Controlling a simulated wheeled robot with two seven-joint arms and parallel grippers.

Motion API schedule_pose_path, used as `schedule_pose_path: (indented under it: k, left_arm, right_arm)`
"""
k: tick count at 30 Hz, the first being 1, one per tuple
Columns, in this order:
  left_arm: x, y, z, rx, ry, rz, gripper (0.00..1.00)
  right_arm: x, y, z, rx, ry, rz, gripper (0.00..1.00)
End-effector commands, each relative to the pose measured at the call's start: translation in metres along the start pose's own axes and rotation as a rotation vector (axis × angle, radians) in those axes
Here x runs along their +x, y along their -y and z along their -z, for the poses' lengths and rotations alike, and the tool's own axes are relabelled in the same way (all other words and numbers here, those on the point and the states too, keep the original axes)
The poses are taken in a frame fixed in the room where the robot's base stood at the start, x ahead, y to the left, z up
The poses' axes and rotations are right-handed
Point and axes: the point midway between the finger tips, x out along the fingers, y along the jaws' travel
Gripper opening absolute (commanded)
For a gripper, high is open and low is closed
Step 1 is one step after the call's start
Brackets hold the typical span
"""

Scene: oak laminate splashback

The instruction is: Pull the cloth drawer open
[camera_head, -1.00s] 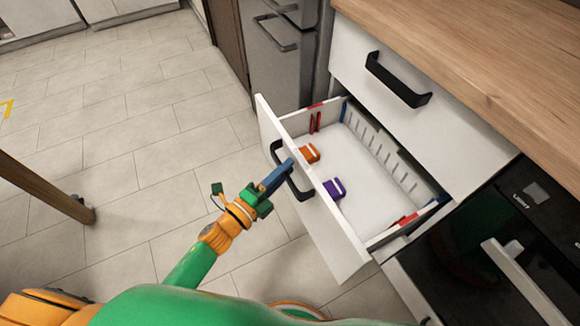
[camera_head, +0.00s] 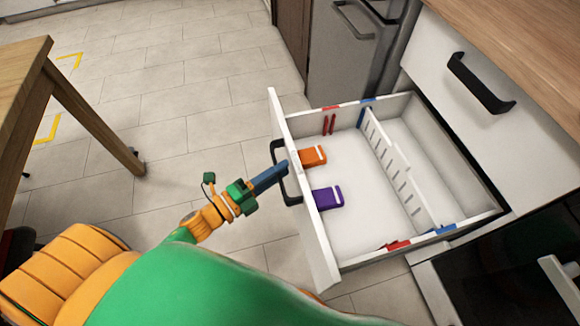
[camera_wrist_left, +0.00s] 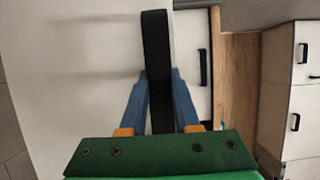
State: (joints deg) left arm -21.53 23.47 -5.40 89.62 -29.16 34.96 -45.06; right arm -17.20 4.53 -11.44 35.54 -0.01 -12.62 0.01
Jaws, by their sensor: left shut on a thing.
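The white cloth drawer (camera_head: 307,192) stands well out from the cabinet in the head view. Inside lie an orange folded cloth (camera_head: 313,156) and a purple folded cloth (camera_head: 327,197), near the front panel. A white slotted divider (camera_head: 392,172) crosses the drawer. My left gripper (camera_head: 284,171) is shut on the black drawer handle (camera_head: 291,196) on the front panel. In the left wrist view the handle (camera_wrist_left: 156,60) runs between the blue fingers (camera_wrist_left: 160,95). My right gripper is not in view.
A closed upper drawer with a black handle (camera_head: 482,85) sits under the wooden worktop (camera_head: 530,40). A dark oven (camera_head: 500,270) is at the lower right. A wooden table (camera_head: 75,95) stands at the left. Tiled floor (camera_head: 190,110) between is clear.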

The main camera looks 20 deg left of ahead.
Motion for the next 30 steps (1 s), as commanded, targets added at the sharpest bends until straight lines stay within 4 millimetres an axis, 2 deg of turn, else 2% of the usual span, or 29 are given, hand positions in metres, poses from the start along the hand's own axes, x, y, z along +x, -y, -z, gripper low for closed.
schedule_pose_path:
  k: [9, 23, 24, 26, 27, 30]
  left_arm:
    - [-0.014, 0.001, -0.007, 0.002, 0.004, 0.002, 0.00]
    - [-0.016, 0.002, -0.008, 0.001, 0.004, 0.003, 0.00]
    - [-0.016, 0.002, -0.008, 0.001, 0.004, 0.003, 0.41]
    - [-0.016, 0.001, -0.008, 0.001, 0.003, 0.003, 0.57]
    - [-0.016, 0.001, -0.008, 0.001, 0.003, 0.002, 0.60]
    - [-0.016, 0.001, -0.007, 0.001, 0.002, 0.002, 0.60]
  right_arm:
    - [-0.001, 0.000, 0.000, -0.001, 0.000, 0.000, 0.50]
    - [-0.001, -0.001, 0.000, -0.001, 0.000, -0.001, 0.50]
    - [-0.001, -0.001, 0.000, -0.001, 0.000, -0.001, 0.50]
    - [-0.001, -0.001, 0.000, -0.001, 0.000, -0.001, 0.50]
    - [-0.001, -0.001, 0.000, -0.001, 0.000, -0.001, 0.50]
    - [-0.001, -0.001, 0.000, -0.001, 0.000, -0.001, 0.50]
